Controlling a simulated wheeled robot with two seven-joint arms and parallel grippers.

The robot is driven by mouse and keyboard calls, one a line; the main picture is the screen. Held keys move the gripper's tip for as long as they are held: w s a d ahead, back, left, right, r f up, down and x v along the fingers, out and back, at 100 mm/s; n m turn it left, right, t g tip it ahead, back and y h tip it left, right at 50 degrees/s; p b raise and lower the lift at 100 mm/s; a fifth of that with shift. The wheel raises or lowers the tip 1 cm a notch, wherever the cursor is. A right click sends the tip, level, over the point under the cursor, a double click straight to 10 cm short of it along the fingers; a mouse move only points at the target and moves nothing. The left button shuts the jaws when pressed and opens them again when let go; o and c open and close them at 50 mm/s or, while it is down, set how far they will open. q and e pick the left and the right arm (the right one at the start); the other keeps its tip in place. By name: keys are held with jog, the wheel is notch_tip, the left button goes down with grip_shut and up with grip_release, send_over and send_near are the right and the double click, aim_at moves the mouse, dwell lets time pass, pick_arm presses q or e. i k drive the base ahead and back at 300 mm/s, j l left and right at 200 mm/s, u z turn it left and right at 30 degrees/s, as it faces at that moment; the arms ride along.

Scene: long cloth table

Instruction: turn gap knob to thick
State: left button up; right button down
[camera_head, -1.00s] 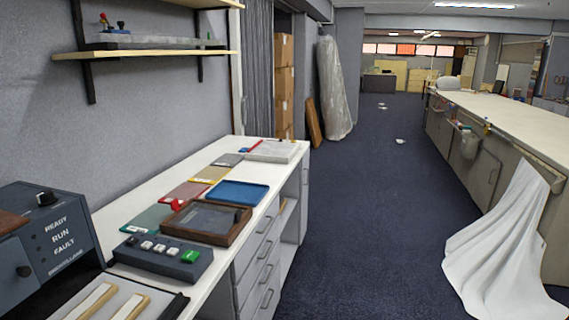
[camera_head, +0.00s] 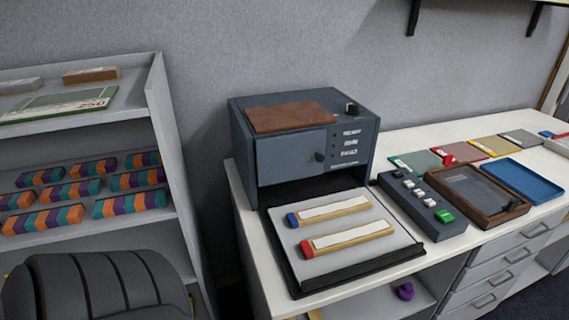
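A dark blue-grey machine box (camera_head: 245,125) stands on the white counter against the wall. One black knob (camera_head: 352,107) sits at its upper right corner, above white lettering. Another dark knob (camera_head: 319,157) sits on the front door panel. I cannot tell from the lettering which is the gap knob, and no "thick" mark is readable. A brown pad lies on top of the box. Neither of my grippers shows in this view.
A grey tray (camera_head: 345,262) with two wooden-handled bars, blue-ended and red-ended, lies before the box. A button panel (camera_head: 445,228) and framed tray (camera_head: 512,212) stand right. A shelf (camera_head: 160,85) with striped blocks and a black ribbed shape (camera_head: 95,285) are left.

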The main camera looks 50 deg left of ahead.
aim_at(352, 108)
jog(key=u, duration=1.25)
jog(key=k+l, duration=0.1)
jog(key=l, duration=0.15)
jog(key=k+l+z, duration=0.1)
jog(key=l, duration=0.15)
